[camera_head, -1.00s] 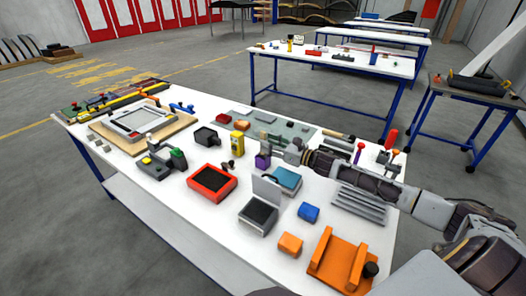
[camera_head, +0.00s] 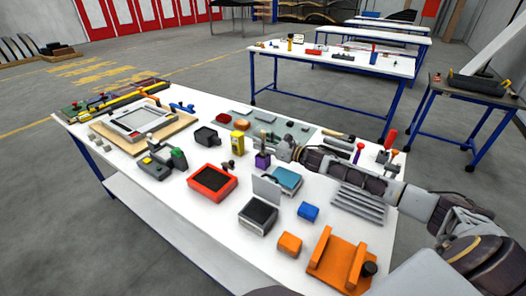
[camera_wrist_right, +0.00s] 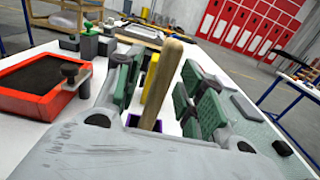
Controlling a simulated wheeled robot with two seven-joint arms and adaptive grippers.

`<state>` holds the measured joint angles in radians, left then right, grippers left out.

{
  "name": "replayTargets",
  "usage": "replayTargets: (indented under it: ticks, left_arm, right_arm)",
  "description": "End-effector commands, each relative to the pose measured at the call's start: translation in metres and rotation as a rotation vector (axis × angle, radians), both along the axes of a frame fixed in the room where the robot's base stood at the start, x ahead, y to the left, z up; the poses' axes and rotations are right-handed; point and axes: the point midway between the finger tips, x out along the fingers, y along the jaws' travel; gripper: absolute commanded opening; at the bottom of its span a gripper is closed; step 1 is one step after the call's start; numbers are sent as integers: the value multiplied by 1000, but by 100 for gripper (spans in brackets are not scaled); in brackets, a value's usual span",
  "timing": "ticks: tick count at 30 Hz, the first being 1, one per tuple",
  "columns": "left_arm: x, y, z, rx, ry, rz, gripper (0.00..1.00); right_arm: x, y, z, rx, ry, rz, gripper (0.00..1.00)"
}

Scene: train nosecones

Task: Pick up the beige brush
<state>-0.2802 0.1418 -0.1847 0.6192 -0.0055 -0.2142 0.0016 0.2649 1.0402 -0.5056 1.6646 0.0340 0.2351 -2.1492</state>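The beige brush handle (camera_wrist_right: 160,85) stands upright, slightly tilted, in a small purple holder. The purple holder (camera_head: 262,161) sits on the white table in the head view, and a bit of it shows low in the right wrist view. My right gripper (camera_wrist_right: 160,92) is open, with one green-padded finger on each side of the handle. A gap shows on both sides of the handle. In the head view my right gripper (camera_head: 279,148) is just right of the holder. The brush's lower end is hidden. My left gripper is not in view.
A yellow object (camera_head: 238,144) stands left of the holder. A teal box (camera_head: 286,179) is close under my right arm. A grey-green mat (camera_head: 299,133) lies behind.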

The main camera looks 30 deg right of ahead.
Motion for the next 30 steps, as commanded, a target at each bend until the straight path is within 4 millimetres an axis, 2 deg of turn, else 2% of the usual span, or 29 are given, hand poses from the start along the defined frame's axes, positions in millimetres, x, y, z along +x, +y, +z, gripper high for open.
replayTargets:
  ticks: [11, 20, 30]
  left_arm:
    - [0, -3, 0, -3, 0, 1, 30]
    - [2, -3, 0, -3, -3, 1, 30]
    - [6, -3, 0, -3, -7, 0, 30]
  right_arm:
    - [0, 0, 0, 0, 0, 0, 39]
    - [0, 0, 0, 0, 0, 0, 1]
    - [0, 0, 1, 0, 0, 0, 0]
